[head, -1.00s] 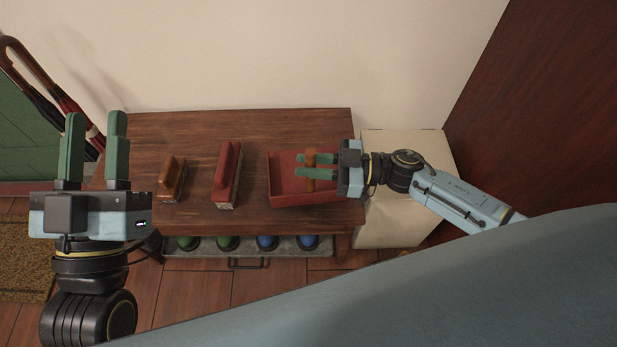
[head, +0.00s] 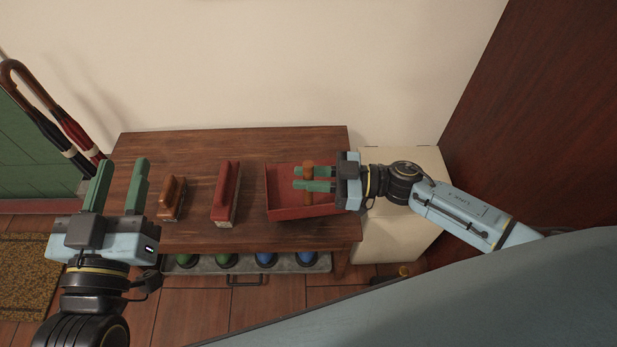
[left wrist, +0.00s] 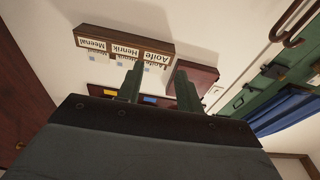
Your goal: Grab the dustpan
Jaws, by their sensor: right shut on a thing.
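In the left wrist view the left fingers (left wrist: 156,82) are also apart and empty.
A small brown-handled brush (head: 172,197) and a larger red brush (head: 226,195) stand on the table (head: 265,145). A cream box (head: 400,235) is at the right. Umbrellas (head: 55,125) lean at the left. Below is a grey tray (head: 215,265) with green and blue items.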

